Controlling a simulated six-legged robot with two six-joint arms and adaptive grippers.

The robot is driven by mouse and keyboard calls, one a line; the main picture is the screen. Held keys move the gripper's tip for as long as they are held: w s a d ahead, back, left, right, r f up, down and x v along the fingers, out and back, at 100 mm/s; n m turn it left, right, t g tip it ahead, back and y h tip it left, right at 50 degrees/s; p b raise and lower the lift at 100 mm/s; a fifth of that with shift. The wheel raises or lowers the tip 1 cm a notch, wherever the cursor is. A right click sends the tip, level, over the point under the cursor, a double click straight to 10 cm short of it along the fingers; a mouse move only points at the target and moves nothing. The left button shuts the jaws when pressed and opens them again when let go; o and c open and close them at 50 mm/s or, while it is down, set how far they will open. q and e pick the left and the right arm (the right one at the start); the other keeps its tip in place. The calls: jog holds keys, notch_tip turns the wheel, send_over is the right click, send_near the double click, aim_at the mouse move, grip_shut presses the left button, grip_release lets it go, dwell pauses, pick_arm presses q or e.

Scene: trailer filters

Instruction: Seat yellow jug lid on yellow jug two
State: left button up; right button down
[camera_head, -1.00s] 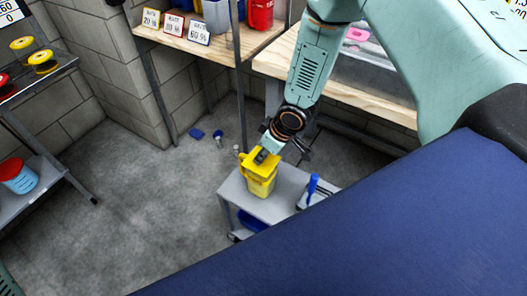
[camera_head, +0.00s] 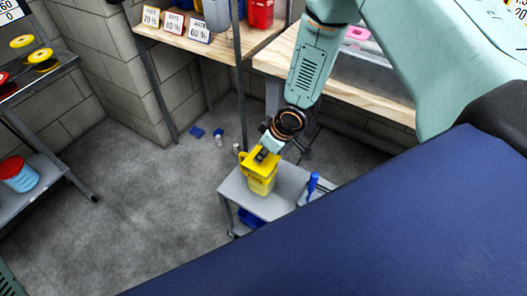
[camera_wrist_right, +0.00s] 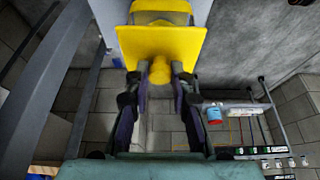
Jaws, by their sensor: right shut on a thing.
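The yellow jug (camera_head: 262,184) stands upright on a small grey cart. The yellow lid (camera_head: 258,160) is a square plate at the top of the jug. My right gripper (camera_head: 264,154) comes down from above and is shut on the lid's knob. In the right wrist view the lid (camera_wrist_right: 185,45) fills the top centre, with its knob between the fingers (camera_wrist_right: 160,75). Part of the yellow jug (camera_wrist_right: 160,12) shows beyond the lid. I cannot tell whether the lid touches the rim all around. My left gripper is not in view.
The grey cart top (camera_head: 283,202) has a blue-handled tool (camera_head: 313,183) at its right. A wooden bench (camera_head: 385,95) stands behind. A shelf (camera_head: 40,78) with coloured spools is at the left.

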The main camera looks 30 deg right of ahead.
jog(key=shift+r+p, duration=0.2)
jog(key=shift+p, duration=0.2)
jog(key=shift+f, duration=0.1)
dwell(0.8)
jog(key=c, duration=1.1)
grip_release()
jog(key=shift+o, duration=0.2)
jog(key=o, duration=0.4)
jog(key=shift+o, duration=0.2)
jog(key=shift+p, duration=0.35)
